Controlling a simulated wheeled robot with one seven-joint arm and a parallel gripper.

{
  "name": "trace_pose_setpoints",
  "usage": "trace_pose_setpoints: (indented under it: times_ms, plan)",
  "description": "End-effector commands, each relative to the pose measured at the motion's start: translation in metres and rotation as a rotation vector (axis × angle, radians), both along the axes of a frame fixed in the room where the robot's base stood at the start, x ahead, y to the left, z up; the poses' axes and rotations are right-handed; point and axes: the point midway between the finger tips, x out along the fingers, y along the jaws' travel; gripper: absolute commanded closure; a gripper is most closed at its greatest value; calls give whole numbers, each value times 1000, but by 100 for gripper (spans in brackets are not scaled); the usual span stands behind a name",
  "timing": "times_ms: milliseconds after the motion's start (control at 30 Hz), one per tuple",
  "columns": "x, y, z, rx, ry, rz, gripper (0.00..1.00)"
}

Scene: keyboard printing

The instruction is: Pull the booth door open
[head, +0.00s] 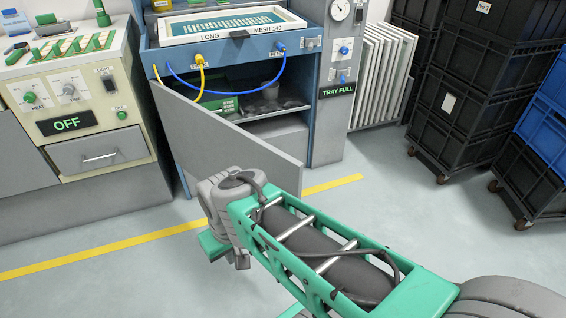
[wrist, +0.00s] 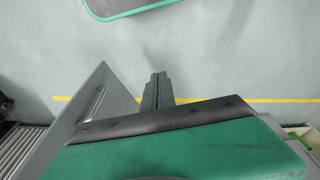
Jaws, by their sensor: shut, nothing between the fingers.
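The grey booth door (head: 235,135) stands swung out from the blue booth front in the head view, leaving the lower compartment exposed. Its left end is at the booth, and its free end points toward my arm. In the wrist view, a grey panel that looks like the door (wrist: 75,118) lies left of my gripper, with a pale bar handle (wrist: 95,103) on it. My gripper (wrist: 158,76) is shut and empty, apart from the handle. Whether my wrist touches the door is unclear.
A control cabinet (head: 75,190) with an OFF display stands left. Blue and yellow hoses hang across the booth opening (head: 265,100). Black crates (head: 455,125) on wheels stand right, and white panels (head: 380,75) lean behind. The floor (head: 400,200) between is clear.

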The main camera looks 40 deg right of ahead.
Motion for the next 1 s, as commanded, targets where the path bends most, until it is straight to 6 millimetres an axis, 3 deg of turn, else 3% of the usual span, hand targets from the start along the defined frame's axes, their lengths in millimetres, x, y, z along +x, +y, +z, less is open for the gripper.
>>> trace_pose_setpoints:
  times_ms: [33,200,467,633,767,867,1000]
  plan:
    - [0,0,37,0,-2,1,100]
    - [0,0,126,3,3,13,100]
    - [11,-3,216,26,17,34,100]
    - [43,-16,271,79,39,57,100]
    - [81,-44,276,152,52,92,100]
    - [106,-76,273,210,49,119,100]
    - [133,-144,259,301,25,162,100]
